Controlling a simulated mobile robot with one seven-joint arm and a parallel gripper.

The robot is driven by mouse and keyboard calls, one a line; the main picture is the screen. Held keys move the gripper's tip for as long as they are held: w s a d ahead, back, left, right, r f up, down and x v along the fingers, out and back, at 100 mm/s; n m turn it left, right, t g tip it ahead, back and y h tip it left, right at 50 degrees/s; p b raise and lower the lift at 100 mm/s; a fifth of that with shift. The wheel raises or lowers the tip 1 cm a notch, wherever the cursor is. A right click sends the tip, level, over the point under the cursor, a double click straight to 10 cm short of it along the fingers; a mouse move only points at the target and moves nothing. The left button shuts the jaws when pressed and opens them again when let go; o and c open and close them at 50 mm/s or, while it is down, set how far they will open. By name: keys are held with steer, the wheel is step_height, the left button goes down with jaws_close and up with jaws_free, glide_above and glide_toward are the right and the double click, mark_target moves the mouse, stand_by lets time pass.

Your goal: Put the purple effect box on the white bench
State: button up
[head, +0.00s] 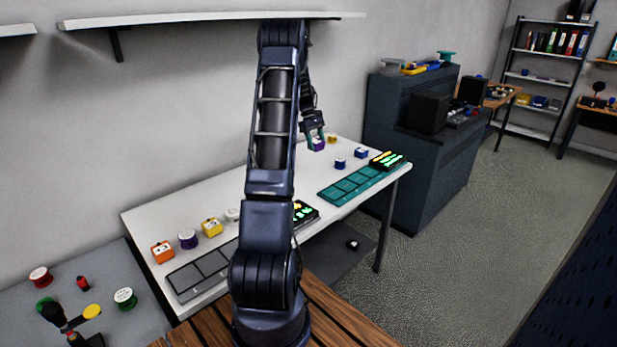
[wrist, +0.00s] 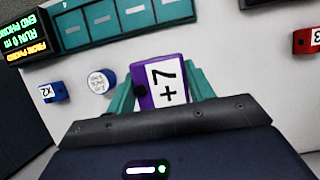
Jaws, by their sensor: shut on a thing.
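The purple effect box (head: 318,145), with a white label, is between the teal fingers of my gripper (head: 315,135). In the wrist view the purple box (wrist: 146,96) sits between both fingers of my gripper (wrist: 162,88), which is shut on it. The white bench (head: 180,206) runs along the wall, and its bare top (wrist: 228,55) shows beyond the box in the wrist view. The box is over the bench's far part; I cannot tell whether it touches the top. My arm hides the bench's middle.
A teal tray (head: 363,183), blue pieces (head: 361,152) and a lit display (head: 388,159) are on the bench's right. A grey tray (head: 198,277), an orange box (head: 162,252) and a yellow box (head: 212,227) are on its left. A red box (wrist: 307,40) shows in the wrist view.

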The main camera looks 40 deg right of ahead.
mark_target(318, 181)
step_height(318, 181, down, 15)
steer(key=shift+f, duration=0.15)
stand_by(0.4)
steer(key=shift+f, duration=0.1)
steer(key=o, duration=1)
steer(key=shift+o, duration=0.2)
steer(key=v, duration=1.2)
